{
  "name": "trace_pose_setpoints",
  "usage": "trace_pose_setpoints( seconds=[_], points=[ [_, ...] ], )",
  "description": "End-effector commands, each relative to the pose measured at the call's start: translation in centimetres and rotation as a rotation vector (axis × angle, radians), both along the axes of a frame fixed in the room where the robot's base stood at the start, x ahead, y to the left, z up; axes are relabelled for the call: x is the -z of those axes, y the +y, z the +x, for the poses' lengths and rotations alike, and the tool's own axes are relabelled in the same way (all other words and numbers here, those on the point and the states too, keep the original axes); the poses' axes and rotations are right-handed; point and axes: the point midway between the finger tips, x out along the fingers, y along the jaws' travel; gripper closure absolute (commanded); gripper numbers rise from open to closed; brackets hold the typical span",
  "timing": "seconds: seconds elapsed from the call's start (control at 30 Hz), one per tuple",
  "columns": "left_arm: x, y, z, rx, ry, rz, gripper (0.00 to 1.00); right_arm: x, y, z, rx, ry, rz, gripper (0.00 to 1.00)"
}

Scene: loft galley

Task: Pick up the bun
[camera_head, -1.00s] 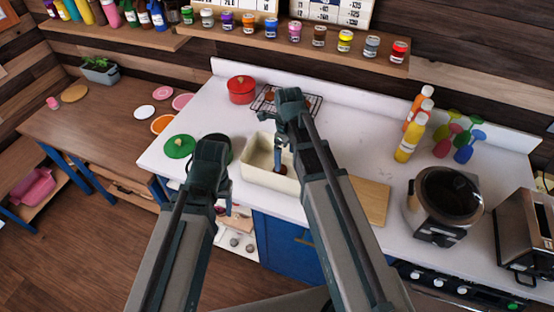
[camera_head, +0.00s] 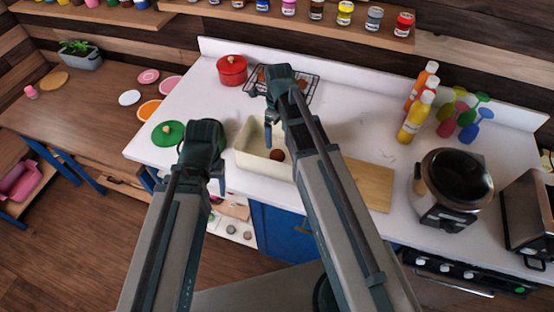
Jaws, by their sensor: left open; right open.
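A round brown bun (camera_head: 277,155) lies in the cream rectangular bin (camera_head: 248,159) on the white counter, near its front right. My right gripper (camera_head: 268,134) points down over the bin, open and empty, above and a little left of the bun in the picture. My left gripper (camera_head: 220,184) is open and empty, in front of the counter's front edge and left of the bin. Its fingers are partly hidden by its own wrist. More brown pieces lie on a wire rack (camera_head: 309,88) behind the bin, partly hidden by my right wrist.
A red pot (camera_head: 232,70) stands behind the bin and a green lid (camera_head: 168,133) lies to its left. A cutting board (camera_head: 369,184) lies right of it, partly behind my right arm. Bottles (camera_head: 416,117), a cooker (camera_head: 452,189) and a toaster (camera_head: 530,211) stand further right.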

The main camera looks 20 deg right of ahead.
Motion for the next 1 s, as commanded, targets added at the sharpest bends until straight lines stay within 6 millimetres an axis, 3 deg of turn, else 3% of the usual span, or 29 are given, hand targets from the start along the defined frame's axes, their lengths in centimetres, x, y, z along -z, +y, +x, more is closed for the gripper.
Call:
trace_pose_setpoints(
  seconds=[0.03,0.23,0.67,1.0],
  points=[
    [1.5,0.0,0.0,0.002,0.000,0.000,0.40,1.5,0.0,0.0,0.000,0.000,0.000,0.00],
    [4.2,0.0,0.0,0.004,0.000,0.001,0.40,4.2,0.1,-0.1,0.000,0.000,0.000,0.00],
    [5.3,0.0,0.0,0.003,0.000,0.001,0.40,5.3,0.1,-0.2,0.000,0.000,0.000,0.00],
    [9.3,0.0,0.0,0.002,0.000,0.001,0.40,9.3,-0.1,-0.6,-0.001,0.000,0.000,0.00]
  ],
)
